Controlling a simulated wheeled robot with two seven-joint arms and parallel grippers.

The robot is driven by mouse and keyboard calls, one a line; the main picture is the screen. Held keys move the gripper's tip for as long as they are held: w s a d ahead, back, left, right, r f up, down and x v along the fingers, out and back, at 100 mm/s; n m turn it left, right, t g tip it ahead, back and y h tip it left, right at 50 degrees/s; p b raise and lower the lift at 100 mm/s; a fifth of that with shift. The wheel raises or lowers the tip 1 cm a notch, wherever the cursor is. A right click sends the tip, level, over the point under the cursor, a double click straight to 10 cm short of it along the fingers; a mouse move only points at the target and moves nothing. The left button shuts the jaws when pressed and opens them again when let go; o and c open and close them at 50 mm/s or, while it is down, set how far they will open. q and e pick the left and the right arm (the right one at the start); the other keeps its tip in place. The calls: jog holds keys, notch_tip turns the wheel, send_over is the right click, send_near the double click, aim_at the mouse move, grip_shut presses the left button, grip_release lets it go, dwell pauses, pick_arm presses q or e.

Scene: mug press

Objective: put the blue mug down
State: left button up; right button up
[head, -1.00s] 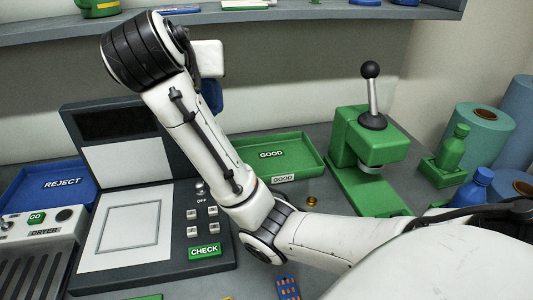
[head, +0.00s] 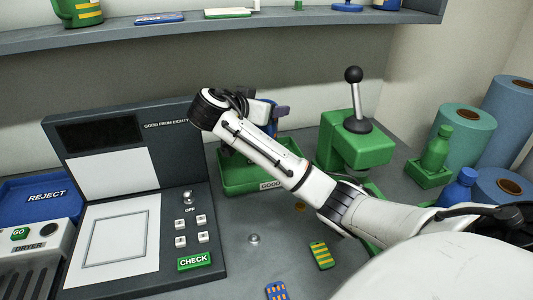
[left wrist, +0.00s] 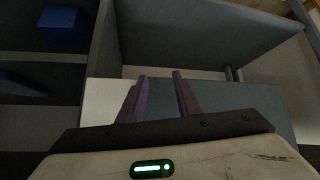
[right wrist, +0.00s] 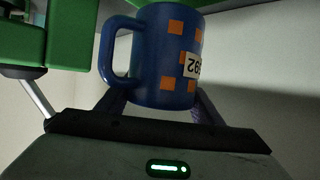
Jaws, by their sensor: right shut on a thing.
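The blue mug (right wrist: 165,60) has orange squares and a white number label that reads upside down in the right wrist view. Its handle is on the left there. My right gripper (right wrist: 157,103) is shut on the mug, one finger on each side. In the head view my right arm reaches over the green GOOD tray (head: 270,185), and the arm hides most of the gripper and mug. Whether the mug touches the tray cannot be told. My left gripper (left wrist: 160,90) is open and empty in the left wrist view, out of the head view.
The green press (head: 355,145) stands just right of the tray. The grey check station (head: 120,220), blue REJECT tray (head: 45,195) and dryer (head: 30,245) are at left. Cards (head: 321,256) lie in front. Bottles and rolls (head: 465,145) stand at right. A shelf (head: 200,30) runs above.

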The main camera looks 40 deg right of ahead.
notch_tip(320, 180, down, 9)
jog(key=shift+f, duration=0.1)
dwell(0.3)
jog(key=o, duration=1.4)
jog(key=shift+o, duration=0.2)
jog(key=v, duration=1.2)
